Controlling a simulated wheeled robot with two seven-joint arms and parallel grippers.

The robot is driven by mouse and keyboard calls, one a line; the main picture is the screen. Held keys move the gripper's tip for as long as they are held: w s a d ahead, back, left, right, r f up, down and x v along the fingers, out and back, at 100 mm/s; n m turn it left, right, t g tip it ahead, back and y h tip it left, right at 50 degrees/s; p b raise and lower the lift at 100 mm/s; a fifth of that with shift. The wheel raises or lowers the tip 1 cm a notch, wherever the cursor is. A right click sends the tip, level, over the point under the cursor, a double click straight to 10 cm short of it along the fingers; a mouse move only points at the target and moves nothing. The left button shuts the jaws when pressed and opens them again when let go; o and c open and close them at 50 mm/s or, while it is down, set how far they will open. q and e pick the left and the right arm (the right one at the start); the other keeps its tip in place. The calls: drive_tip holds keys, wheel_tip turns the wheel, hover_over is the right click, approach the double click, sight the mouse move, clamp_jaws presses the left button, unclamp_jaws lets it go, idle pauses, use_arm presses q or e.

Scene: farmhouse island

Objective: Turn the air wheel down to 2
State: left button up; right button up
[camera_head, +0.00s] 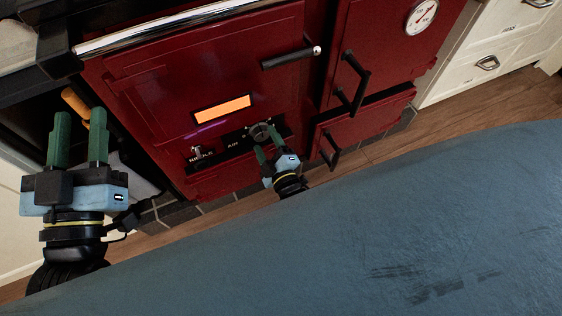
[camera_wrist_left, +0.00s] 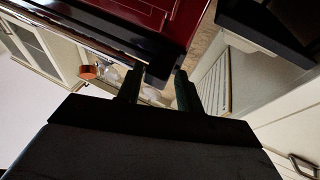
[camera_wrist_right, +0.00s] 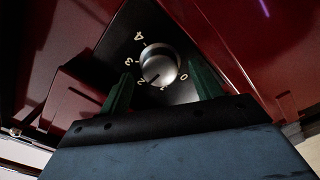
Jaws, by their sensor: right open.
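The air wheel (camera_head: 259,130) is a round grey metal knob on a black plate low on the red stove (camera_head: 210,60), right of the AIR label. In the right wrist view, the wheel (camera_wrist_right: 158,65) has numbers 0 to 4 around it. A dark mark on its face points down-left, near the 2; its exact setting is hard to tell. My right gripper (camera_head: 267,141) is open at the wheel, with one finger on each side in the right wrist view (camera_wrist_right: 163,80); contact is unclear. My left gripper (camera_head: 80,118) is open and empty, away from the wheel.
A small riddle lever (camera_head: 197,152) sits left of the AIR label. A glowing window (camera_head: 221,108) is above the plate. Black door handles (camera_head: 352,85) stick out at right. A blue-grey surface (camera_head: 400,230) fills the foreground.

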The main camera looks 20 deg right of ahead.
use_arm(q)
drive_tip(key=s+a+f+g+y+p, duration=0.1)
drive_tip(key=f+g, duration=0.3)
drive_tip(key=f, duration=0.2)
drive_tip(key=s+a+f+g+y+p, duration=0.1)
drive_tip(key=a+f+g+y+p, duration=0.1)
drive_tip(key=f+g, duration=0.3)
drive_tip(key=shift+s+a+f, duration=0.2)
drive_tip(key=shift+s+f, duration=0.15)
drive_tip(key=shift+f, duration=0.65)
use_arm(e)
drive_tip(key=s, duration=1.1)
drive_tip(key=shift+s+d, duration=0.2)
drive_tip(key=shift+s, duration=0.2)
